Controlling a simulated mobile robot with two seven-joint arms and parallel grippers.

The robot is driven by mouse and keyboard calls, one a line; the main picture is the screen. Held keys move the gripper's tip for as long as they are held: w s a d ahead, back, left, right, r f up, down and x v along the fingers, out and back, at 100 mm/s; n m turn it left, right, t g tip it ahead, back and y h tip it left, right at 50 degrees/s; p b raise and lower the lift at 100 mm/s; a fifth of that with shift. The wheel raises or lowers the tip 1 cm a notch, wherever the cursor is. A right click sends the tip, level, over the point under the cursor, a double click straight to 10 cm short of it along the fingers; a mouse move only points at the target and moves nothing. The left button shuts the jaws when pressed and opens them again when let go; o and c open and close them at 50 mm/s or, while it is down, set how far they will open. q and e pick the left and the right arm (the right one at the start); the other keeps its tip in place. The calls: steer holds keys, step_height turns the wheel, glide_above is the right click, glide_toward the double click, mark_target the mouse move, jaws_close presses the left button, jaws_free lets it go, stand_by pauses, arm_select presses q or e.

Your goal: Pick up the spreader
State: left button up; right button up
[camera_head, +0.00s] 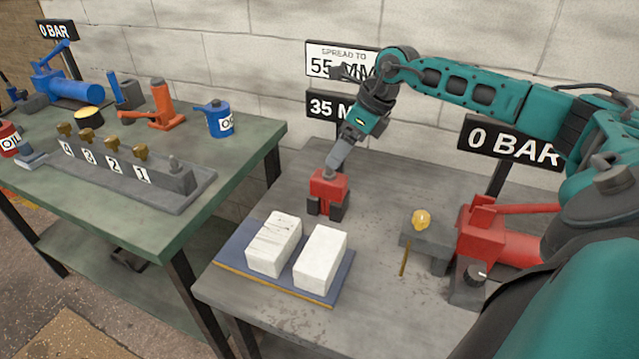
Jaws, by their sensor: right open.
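The spreader, which I take to be the red block with dark jaws (326,188), stands on the grey bench behind two white blocks. My right gripper (331,171) comes down from above, with its grey fingers at the top of the red block. It is open; I cannot tell whether the fingers touch the block, and the fingertips are small and partly hidden against it. My left gripper is not in view.
The white blocks (274,246) (321,261) sit on a blue mat (235,255). A red pump (482,232) and a yellow knob (421,219) are at right. Signs (342,62) (510,143) stand behind. The green bench (250,140) at left holds blue and orange tools.

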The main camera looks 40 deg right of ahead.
mark_target(333, 172)
steer(key=shift+h, duration=0.5)
steer(key=f, duration=0.2)
steer(key=w+f, duration=0.1)
steer(key=f, duration=0.1)
steer(key=w+d+f, duration=0.1)
steer(key=f, duration=0.1)
steer(key=shift+b+x, duration=0.35)
steer(key=shift+x, duration=2.4)
steer(key=shift+s+a, duration=0.1)
steer(key=shift+a, duration=0.1)
steer(key=shift+c, duration=0.3)
jaws_close()
steer(key=shift+r, duration=0.2)
